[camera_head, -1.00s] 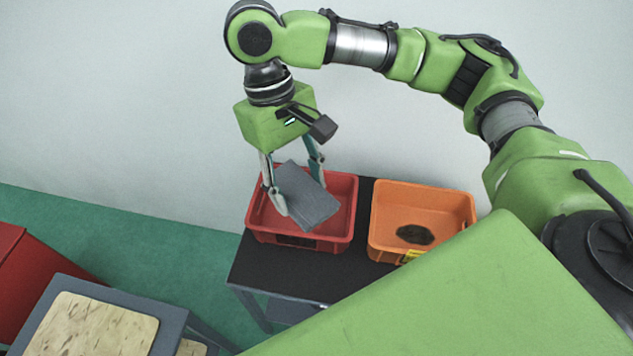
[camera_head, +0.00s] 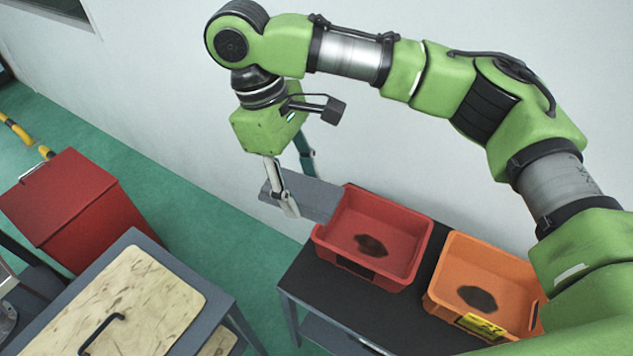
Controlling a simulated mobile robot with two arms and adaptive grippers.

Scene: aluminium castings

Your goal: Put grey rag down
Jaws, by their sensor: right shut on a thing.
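The grey rag (camera_head: 315,198) is a flat, dark grey folded piece. My right gripper (camera_head: 297,192) is shut on it and holds it in the air, to the left of the red bin (camera_head: 325,244). The rag's right end shows in front of or beside the bin's left rim; I cannot tell whether they touch. My left gripper does not show.
The red bin and an orange bin (camera_head: 432,300) stand on a black table (camera_head: 330,303); each has a dark patch on its floor. A grey-framed cart with a wooden board (camera_head: 130,310) and a red lidded box (camera_head: 68,205) stand at left. Green floor between is clear.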

